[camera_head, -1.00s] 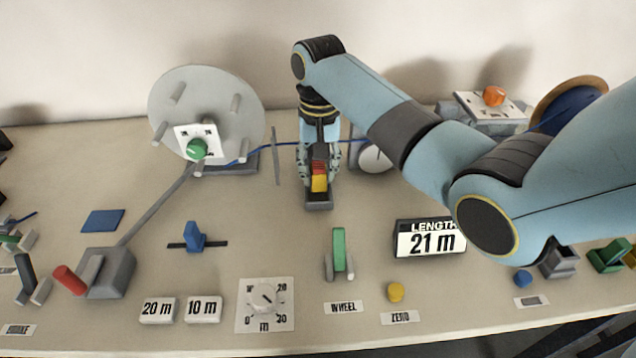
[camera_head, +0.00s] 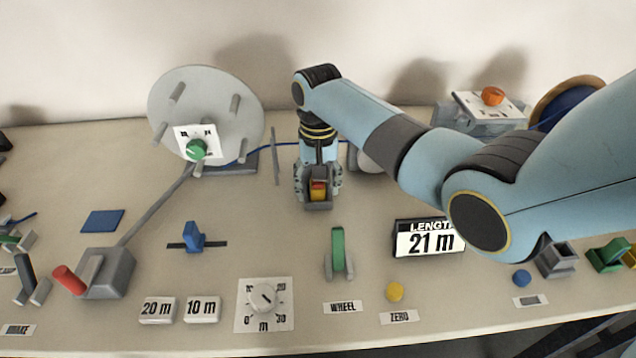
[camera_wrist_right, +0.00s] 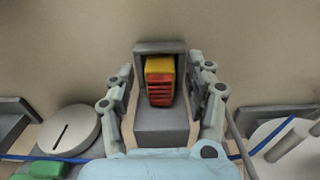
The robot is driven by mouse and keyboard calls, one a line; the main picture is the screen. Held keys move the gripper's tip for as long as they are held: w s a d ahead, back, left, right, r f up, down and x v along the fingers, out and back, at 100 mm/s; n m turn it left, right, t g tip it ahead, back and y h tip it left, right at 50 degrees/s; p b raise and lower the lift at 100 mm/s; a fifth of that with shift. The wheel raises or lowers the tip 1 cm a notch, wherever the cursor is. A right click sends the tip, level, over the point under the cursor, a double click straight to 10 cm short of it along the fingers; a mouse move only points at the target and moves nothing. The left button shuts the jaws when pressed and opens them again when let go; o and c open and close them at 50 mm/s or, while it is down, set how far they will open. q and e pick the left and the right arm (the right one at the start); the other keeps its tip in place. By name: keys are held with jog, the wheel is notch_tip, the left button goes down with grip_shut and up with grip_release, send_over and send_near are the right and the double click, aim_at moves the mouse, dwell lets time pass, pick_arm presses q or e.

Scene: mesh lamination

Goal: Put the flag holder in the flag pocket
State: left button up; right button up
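The flag holder, a small block with yellow and red parts (camera_head: 318,193), sits inside the grey flag pocket (camera_head: 319,207) in the middle of the table. In the right wrist view the flag holder (camera_wrist_right: 160,82) stands between the walls of the pocket (camera_wrist_right: 161,126). My right gripper (camera_head: 318,184) is low over the pocket. In the right wrist view its fingers (camera_wrist_right: 167,74) are spread on either side of the pocket, with a gap to the flag holder. How deep the holder sits is hard to tell. My left gripper is not in view.
A grey reel disc (camera_head: 222,100) with pegs stands at back left, with a blue cable running right behind my right gripper. A green wheel lever (camera_head: 338,250) stands in front of the pocket. The length display (camera_head: 430,240) reads 21 m. Free table lies left of the pocket.

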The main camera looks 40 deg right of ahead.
aim_at(318, 188)
notch_tip(318, 188, up, 12)
jog(key=shift+r, duration=0.15)
dwell(0.5)
dwell(0.4)
